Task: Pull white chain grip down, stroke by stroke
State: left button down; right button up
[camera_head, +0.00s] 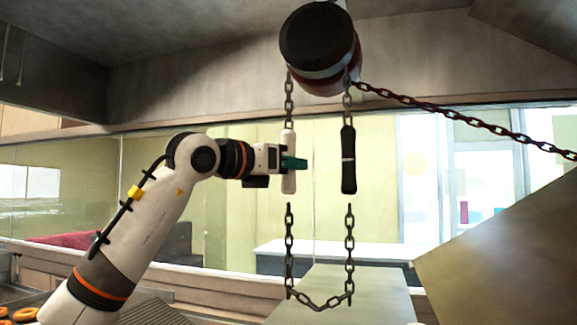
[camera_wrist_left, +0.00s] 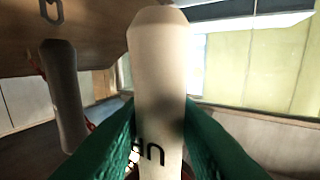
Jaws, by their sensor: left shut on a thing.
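The white chain grip (camera_head: 288,183) hangs upright on the left strand of a chain below a dark round drum (camera_head: 318,45). My left gripper (camera_head: 292,163) is shut on the white grip around its middle, with green fingers. In the left wrist view the white grip (camera_wrist_left: 158,70) stands between the two green fingers (camera_wrist_left: 160,145), with part of some dark lettering visible. The black chain grip (camera_head: 348,160) hangs on the right strand at about the same height, apart from my gripper. My right gripper is not in view.
A loop of chain (camera_head: 320,302) hangs below both grips. A rusty chain (camera_head: 450,112) runs from the drum to the right. A slanted panel (camera_head: 500,250) stands at the lower right. Several orange rings (camera_head: 22,314) lie at the lower left.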

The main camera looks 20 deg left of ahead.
pick_arm(q)
notch_tip(320, 180, down, 18)
jog(key=b, duration=1.5)
notch_tip(320, 180, up, 18)
jog(key=p, duration=1.5)
jog(key=shift+r, duration=0.15)
jog(key=c, duration=1)
grip_release()
jog(key=shift+s+a+f+b, duration=0.2)
jog(key=shift+s+b, duration=0.05)
jog(key=shift+b, duration=0.05)
jog(key=b+v, duration=0.3)
jog(key=v, duration=0.5)
jog(key=shift+s+b, duration=0.2)
jog(key=shift+b, duration=0.1)
